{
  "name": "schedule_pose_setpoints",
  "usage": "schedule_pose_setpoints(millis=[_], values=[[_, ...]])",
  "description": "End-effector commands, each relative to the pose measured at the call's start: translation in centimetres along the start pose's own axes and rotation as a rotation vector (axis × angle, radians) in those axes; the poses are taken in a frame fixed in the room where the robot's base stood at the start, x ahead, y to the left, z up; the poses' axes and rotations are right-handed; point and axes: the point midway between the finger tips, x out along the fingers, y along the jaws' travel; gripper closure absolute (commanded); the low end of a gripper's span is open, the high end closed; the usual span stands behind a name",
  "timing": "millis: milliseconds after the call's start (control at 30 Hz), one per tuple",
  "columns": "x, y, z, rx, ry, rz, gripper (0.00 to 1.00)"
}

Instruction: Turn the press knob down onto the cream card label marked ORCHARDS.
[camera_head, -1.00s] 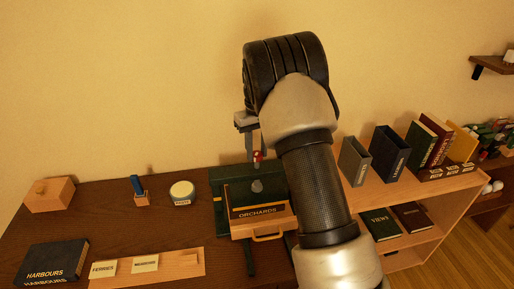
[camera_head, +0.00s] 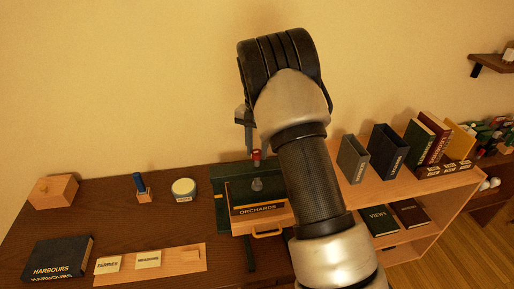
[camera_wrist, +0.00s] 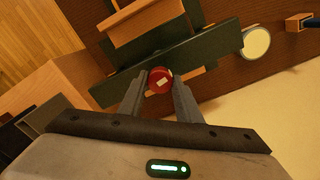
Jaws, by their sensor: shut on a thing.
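The dark green press (camera_head: 233,178) stands on the desk left of my arm, and its crossbar (camera_wrist: 215,55) spans the wrist view. Its red knob (camera_head: 257,154) sits at the top, above a grey rounded part (camera_head: 257,184). In the wrist view the knob (camera_wrist: 160,79) has a pale mark on its top. My gripper (camera_head: 250,147) is shut on the knob, one finger on each side. The lettering ORCHARDS (camera_head: 258,210) shows below the press's front. Whether the press touches the label is hidden.
A wooden tray with a handle (camera_head: 268,233) juts from the press's front. On the desk at left are a HARBOURS box (camera_head: 58,258), a board with card labels (camera_head: 190,258), a round tin (camera_head: 184,188), a blue-handled stamp (camera_head: 140,186) and a wooden box (camera_head: 53,191). A bookshelf (camera_head: 445,195) stands at right.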

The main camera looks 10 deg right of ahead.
Motion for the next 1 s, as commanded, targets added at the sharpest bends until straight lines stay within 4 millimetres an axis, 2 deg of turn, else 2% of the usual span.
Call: schedule_pose_setpoints(millis=[300, 800, 833, 933, 1000], values=[[-0.19, -0.05, -0.16, 0.106, 0.005, -0.002, 0.92], [-0.19, -0.06, -0.19, 0.123, 0.006, -0.003, 0.92], [-0.2, -0.05, -0.2, 0.123, 0.006, -0.003, 0.66], [-0.16, -0.04, -0.17, 0.123, 0.005, -0.003, 0.51], [-0.13, -0.03, -0.13, 0.123, 0.004, -0.002, 0.51]])
